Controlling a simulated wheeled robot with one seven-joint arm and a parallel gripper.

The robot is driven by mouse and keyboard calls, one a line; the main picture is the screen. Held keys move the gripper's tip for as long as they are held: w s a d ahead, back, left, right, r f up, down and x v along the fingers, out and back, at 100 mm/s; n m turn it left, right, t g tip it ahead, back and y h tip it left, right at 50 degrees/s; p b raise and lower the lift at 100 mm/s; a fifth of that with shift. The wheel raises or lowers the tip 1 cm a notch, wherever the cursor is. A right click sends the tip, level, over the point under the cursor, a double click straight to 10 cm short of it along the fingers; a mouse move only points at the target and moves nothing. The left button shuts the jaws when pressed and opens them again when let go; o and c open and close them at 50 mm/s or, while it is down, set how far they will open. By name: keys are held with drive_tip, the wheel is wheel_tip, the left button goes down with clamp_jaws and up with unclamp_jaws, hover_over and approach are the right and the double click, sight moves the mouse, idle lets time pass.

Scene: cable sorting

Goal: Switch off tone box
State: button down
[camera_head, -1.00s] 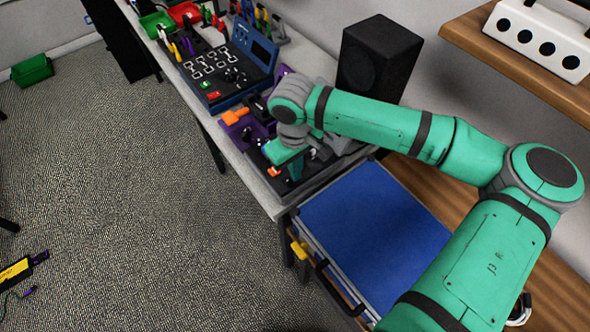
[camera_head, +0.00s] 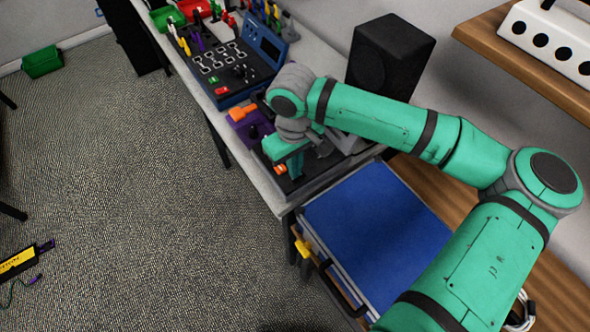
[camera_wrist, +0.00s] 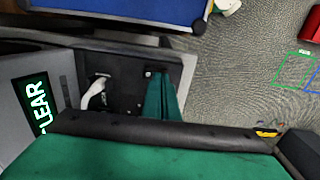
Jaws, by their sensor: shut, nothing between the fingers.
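My gripper (camera_head: 296,165) reaches down over a dark, low unit (camera_head: 312,182) at the near end of the bench. In the wrist view its green fingers (camera_wrist: 163,98) are together and empty, over or beside a black panel (camera_wrist: 124,82) with a white curved part (camera_wrist: 95,93). A grey unit with a lit display (camera_wrist: 38,103) reading "CLEAR" stands to the left there. No readable label marks the tone box, and I cannot tell which part is its switch. Contact between fingertips and panel cannot be told.
A blue-topped surface (camera_head: 375,225) lies beside the bench. A black speaker (camera_head: 388,58) stands behind my arm. A purple holder with an orange part (camera_head: 242,112) and a dark blue board (camera_head: 225,70) sit farther along. Open carpet (camera_head: 140,190) lies left.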

wheel_tip(320, 180, up, 12)
idle(0.4)
drive_tip(key=shift+f, duration=0.1)
